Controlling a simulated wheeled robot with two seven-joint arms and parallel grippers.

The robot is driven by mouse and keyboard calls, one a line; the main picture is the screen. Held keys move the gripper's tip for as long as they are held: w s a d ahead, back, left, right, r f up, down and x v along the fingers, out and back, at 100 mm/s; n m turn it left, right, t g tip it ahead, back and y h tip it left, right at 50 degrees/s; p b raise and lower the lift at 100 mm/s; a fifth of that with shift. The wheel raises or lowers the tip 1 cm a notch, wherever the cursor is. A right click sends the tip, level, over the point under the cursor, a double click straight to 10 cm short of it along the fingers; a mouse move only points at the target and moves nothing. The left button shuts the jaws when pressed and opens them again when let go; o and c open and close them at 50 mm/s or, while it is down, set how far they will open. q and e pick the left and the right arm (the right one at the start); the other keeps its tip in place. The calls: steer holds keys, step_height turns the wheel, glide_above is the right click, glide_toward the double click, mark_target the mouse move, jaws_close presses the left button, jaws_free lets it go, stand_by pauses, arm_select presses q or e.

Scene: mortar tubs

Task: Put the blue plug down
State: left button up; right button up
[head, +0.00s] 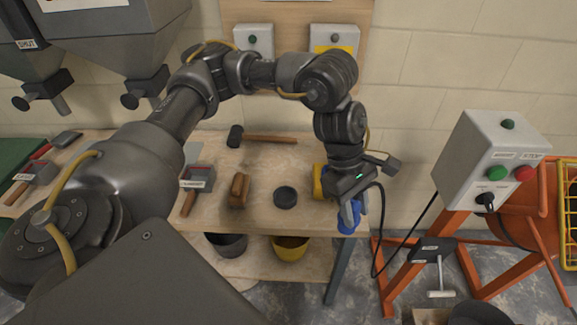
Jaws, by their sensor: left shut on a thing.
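The blue plug (347,222) is at the right front corner of the wooden bench (262,209). My left gripper (352,213) points down over that corner and is shut on the blue plug. The fingers hide part of the plug, and I cannot tell whether it touches the bench top. A yellow object (318,181) stands just left of the gripper, partly hidden by it. My right gripper is not in view.
A dark round puck (285,197), a wooden block (239,190) and a mallet (262,138) lie on the bench. A grey control box (492,155) on an orange frame stands right. A black cable (373,262) hangs between bench and frame. Buckets (290,247) sit below.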

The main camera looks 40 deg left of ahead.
arm_select(q)
steer(key=s+a+f+n+t+y+b, duration=0.15)
steer(key=a+n+t+b, duration=0.25)
steer(key=a+n, duration=0.85)
steer(key=w+a+f+m+b, duration=0.2)
steer(key=w+a+f, duration=0.6)
steer(key=a+f, duration=0.2)
steer(key=shift+w+a+f, duration=0.15)
steer(key=shift+w+a, duration=0.05)
steer(key=shift+a, duration=0.5)
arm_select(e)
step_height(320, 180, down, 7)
